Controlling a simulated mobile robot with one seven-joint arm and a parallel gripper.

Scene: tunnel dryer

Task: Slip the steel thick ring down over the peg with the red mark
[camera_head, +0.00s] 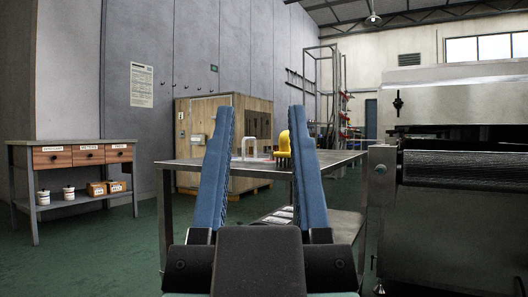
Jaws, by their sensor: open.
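My gripper (261,110) is in the foreground, its two blue fingers spread wide apart with nothing between them. Behind it stands a steel table (178,165), partly hidden by the fingers. I cannot make out the steel thick ring or the peg with the red mark. Small reddish bits show on the far tabletop between the fingers, too small to identify.
On the table are a pale arch-shaped object (249,144) and a yellow object with dark bristles (283,145). A large steel machine (455,220) stands close on the right. A drawer bench (72,143) is at the left. Green floor lies open between.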

